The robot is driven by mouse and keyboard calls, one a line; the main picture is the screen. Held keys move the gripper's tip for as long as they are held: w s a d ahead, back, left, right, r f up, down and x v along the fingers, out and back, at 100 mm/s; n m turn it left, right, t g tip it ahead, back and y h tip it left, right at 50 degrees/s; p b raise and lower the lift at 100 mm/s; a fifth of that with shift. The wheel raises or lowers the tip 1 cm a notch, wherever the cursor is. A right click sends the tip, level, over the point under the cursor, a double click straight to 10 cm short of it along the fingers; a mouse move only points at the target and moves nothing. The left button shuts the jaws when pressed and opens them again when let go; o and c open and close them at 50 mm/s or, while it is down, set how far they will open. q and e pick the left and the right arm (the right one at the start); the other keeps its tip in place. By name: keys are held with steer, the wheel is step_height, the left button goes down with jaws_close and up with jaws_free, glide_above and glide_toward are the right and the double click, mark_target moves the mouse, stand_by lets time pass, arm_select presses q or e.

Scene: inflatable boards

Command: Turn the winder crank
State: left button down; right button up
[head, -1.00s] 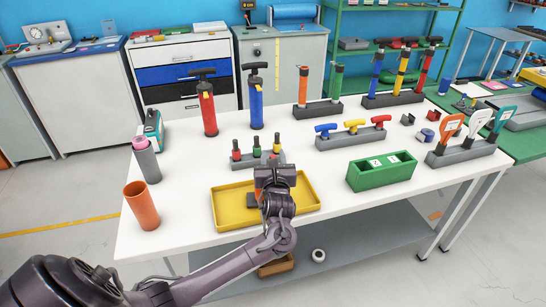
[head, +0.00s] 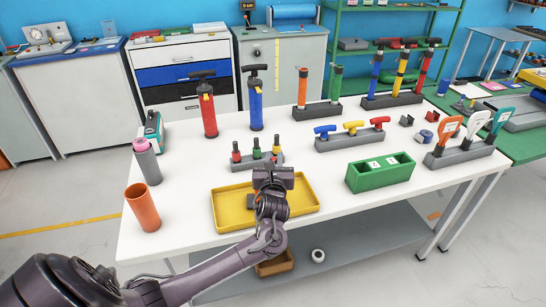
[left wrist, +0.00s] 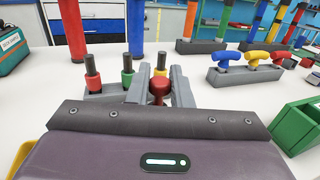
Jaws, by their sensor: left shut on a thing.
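My left gripper (head: 272,178) is over the yellow tray (head: 222,225) near the front of the white table. In the left wrist view its two grey fingers (left wrist: 158,92) are closed on a red knob (left wrist: 158,86), which I take to be the winder's crank handle. The rest of the winder is mostly hidden by my gripper and wrist. A small dark part (head: 251,199) shows at the gripper's left side in the head view, but I cannot tell what it belongs to. My right gripper is in neither view.
A grey block (head: 268,163) with several coloured plugs stands just behind the tray. A green box (head: 381,178) is to the right, an orange cup (head: 142,207) to the left. Red (head: 208,110) and blue (head: 256,108) pumps stand farther back. White table shows between tray and cup.

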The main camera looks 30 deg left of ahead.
arm_select(q)
steer(key=h, duration=0.1)
steer(key=m+t+h+p, duration=0.1)
steer(key=m+h+p, duration=0.1)
steer(key=shift+s+d+r+t, duration=0.2)
steer(key=shift+d+r+t, duration=0.1)
steer(key=shift+t, duration=0.1)
steer(key=m+h, duration=0.1)
steer(key=m+h+p, duration=0.1)
steer(key=h, duration=0.1)
steer(key=shift+s+d+f+t, duration=0.1)
steer(key=shift+s+d+t, duration=0.05)
steer(key=shift+d+t, duration=0.2)
steer(key=m+h, duration=0.1)
steer(key=h, duration=0.1)
steer(key=d+m+h, duration=0.1)
steer(key=m+h, duration=0.1)
steer(key=s+m+h+b, duration=0.1)
steer(key=h, duration=0.2)
steer(key=shift+d+f, duration=0.15)
steer(key=c, duration=1.4)
jaws_free()
